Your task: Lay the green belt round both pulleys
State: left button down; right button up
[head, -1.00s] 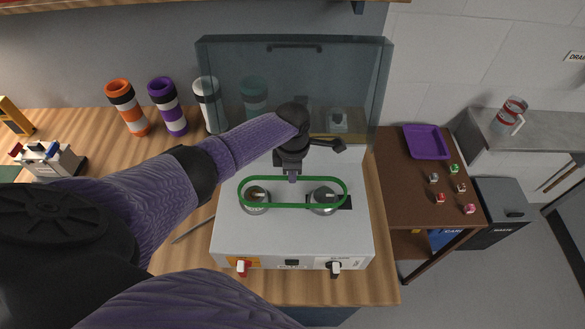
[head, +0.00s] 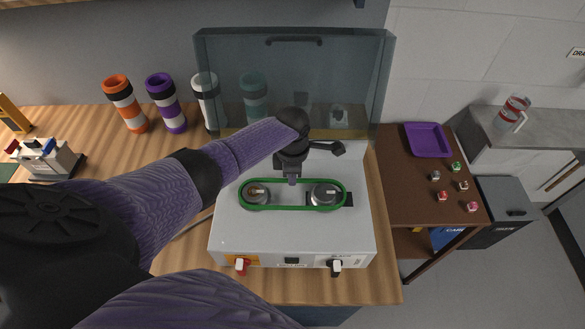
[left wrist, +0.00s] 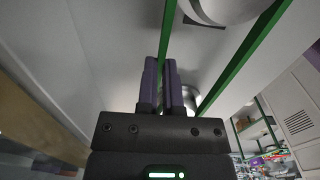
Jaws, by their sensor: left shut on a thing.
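The green belt (head: 290,209) is a long oval that surrounds both pulleys as seen in the head view. The left pulley (head: 256,194) and right pulley (head: 325,194) are round grey metal discs on top of the white machine (head: 240,235). My left gripper (head: 292,181) is shut on the far strand of the belt, between the pulleys. In the left wrist view its purple fingers (left wrist: 162,85) pinch the green belt (left wrist: 168,35), and a pulley shows at the top. I cannot tell whether the belt touches the pulleys. My right gripper is not in view.
A clear raised cover (head: 300,80) stands behind the machine. Several striped tubes (head: 165,100) stand at the back left. A brown table with a purple tray (head: 428,140) is at right.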

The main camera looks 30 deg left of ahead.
pick_arm(q)
jog(key=shift+f, duration=0.45)
jog(key=c, duration=0.7)
grip_release()
jog(key=shift+r, duration=0.1)
notch_tip(320, 180, up, 9)
jog(key=p, duration=0.3)
jog(key=shift+r, duration=0.4)
